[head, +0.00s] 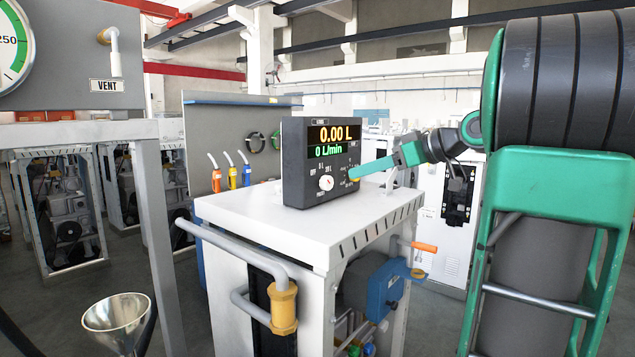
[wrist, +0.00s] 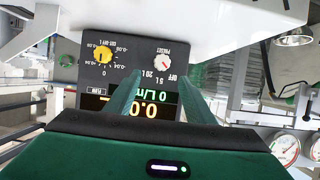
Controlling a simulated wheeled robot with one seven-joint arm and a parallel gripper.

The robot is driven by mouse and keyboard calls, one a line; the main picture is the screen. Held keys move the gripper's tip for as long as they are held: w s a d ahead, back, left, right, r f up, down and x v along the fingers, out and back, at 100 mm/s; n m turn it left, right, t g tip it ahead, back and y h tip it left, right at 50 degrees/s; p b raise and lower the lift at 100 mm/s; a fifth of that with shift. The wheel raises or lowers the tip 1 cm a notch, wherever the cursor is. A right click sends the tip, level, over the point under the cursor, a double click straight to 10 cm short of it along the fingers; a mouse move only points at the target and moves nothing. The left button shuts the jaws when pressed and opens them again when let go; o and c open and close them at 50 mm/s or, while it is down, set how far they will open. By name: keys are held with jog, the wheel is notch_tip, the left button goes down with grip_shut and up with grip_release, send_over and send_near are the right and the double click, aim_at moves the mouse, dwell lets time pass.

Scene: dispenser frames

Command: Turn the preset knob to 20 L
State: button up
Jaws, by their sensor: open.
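The black meter box (head: 293,165) stands on a white cabinet and reads 0.00 L and 0 L/min. Its white preset knob (head: 326,183) is low on the front face, with OFF, 5 L and 20 L marks around it. In the wrist view the panel is upside down; the preset knob (wrist: 162,62) shows a small red mark that appears to point toward OFF. My gripper (head: 353,173) is at the right side of the panel in the head view. In the wrist view its two green fingers (wrist: 160,80) are apart and empty, with the knob beyond and between their tips.
A yellow knob (wrist: 103,55) sits beside the preset knob on the same panel; my gripper hides it in the head view. The white cabinet top (head: 240,220) is clear around the box. A pipe handle (head: 240,255) runs along the cabinet's front left.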

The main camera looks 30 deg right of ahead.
aim_at(330, 181)
jog(key=x, duration=1.1)
jog(key=shift+w+a+r, duration=0.1)
jog(key=shift+a, duration=0.15)
jog(key=c, duration=1.1)
